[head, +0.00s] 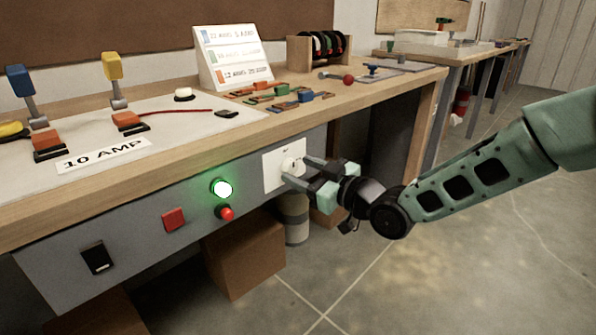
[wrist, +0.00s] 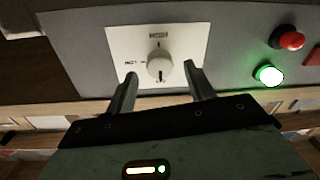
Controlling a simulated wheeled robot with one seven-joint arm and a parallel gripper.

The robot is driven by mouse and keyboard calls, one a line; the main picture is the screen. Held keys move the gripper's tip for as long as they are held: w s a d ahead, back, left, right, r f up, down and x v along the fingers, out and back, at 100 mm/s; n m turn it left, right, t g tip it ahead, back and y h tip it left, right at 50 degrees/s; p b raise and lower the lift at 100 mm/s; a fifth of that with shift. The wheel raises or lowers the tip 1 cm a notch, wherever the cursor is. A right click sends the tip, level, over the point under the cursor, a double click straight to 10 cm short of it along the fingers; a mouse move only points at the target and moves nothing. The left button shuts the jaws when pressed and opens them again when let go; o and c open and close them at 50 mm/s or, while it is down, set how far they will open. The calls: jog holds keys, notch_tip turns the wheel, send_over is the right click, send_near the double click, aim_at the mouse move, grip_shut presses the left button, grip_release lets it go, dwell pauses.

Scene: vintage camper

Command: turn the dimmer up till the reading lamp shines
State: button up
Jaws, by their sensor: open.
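A white round dimmer knob (head: 291,165) sits on a white square plate (head: 271,178) on the bench's grey front panel. In the wrist view the knob (wrist: 160,66) shows face on, with small dark marks around it on the plate (wrist: 190,38). My gripper (head: 305,173) is at the plate, its fingers pointing at the panel. In the wrist view my gripper (wrist: 160,78) is open, one finger on each side of the knob, with gaps visible between fingers and knob. No reading lamp is recognizable; a round green light (head: 222,188) glows on the panel.
Left of the plate are a red round button (head: 226,213), a red square button (head: 174,219) and a black rocker switch (head: 98,258). A cardboard box (head: 245,255) and a grey canister (head: 293,220) stand under the bench. The floor at right is open.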

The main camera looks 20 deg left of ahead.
jog(key=shift+x, duration=0.85)
jog(key=shift+c, duration=0.2)
jog(key=c, duration=0.9)
